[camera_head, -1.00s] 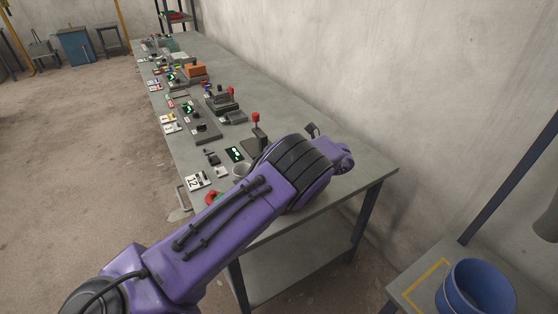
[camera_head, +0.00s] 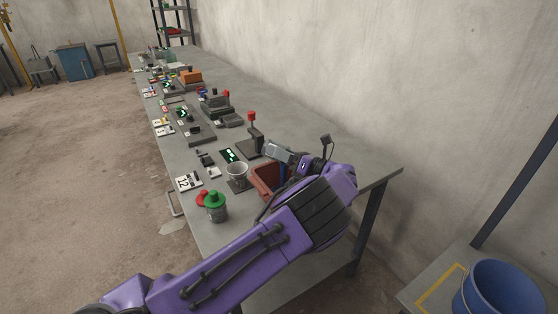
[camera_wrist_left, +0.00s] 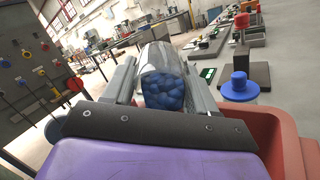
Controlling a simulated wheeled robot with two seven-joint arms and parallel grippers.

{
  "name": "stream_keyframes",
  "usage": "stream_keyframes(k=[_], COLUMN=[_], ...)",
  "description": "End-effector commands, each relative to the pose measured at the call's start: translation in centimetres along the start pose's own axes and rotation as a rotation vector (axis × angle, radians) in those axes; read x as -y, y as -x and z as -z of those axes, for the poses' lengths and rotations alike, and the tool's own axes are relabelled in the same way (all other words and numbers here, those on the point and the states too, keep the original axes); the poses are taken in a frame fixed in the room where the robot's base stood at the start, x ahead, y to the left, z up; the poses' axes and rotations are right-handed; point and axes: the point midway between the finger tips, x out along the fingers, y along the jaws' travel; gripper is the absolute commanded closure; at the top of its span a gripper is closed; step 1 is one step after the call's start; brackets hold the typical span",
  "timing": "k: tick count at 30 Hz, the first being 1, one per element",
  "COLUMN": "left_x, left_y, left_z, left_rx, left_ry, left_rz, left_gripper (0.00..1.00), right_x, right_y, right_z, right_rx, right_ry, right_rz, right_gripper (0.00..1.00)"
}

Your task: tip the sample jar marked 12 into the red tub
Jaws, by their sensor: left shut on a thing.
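My left gripper (camera_head: 280,155) is shut on a clear jar (camera_wrist_left: 160,62) holding dark blue lumps, which shows between the fingers in the left wrist view. The jar lies well over from upright; its label does not show. The red tub (camera_head: 263,183) stands on the bench, partly hidden by my left forearm and wrist. The gripper is above and beside the tub, whose rim shows at the lower right of the wrist view (camera_wrist_left: 283,125). A card marked 12 (camera_head: 188,182) lies near the bench's left edge. My right gripper is out of view.
A green-lidded jar (camera_head: 215,206) stands at the near bench edge. A red-knobbed lever (camera_head: 252,128) and other devices line the bench behind. A blue bin (camera_head: 498,290) is at lower right.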

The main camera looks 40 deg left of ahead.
Motion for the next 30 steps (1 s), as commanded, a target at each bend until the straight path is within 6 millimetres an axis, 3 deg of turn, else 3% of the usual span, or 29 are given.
stream_keyframes(k=[3, 10, 30], left_x=[0.2, 0.0, 0.0], left_y=[0.3, 0.4, 0.3], left_z=[0.4, 0.1, 0.3], left_rx=[0.046, 0.116, 0.133], left_ry=[0.000, 0.000, -0.009], left_rz=[-0.026, -0.068, -0.080], left_gripper=[0.91, 0.91, 0.91], right_x=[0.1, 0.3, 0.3], right_y=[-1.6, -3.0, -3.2], right_z=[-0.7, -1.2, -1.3], right_rx=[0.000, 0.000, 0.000], right_ry=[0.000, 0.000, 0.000], right_rz=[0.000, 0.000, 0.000], right_gripper=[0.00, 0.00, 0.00])
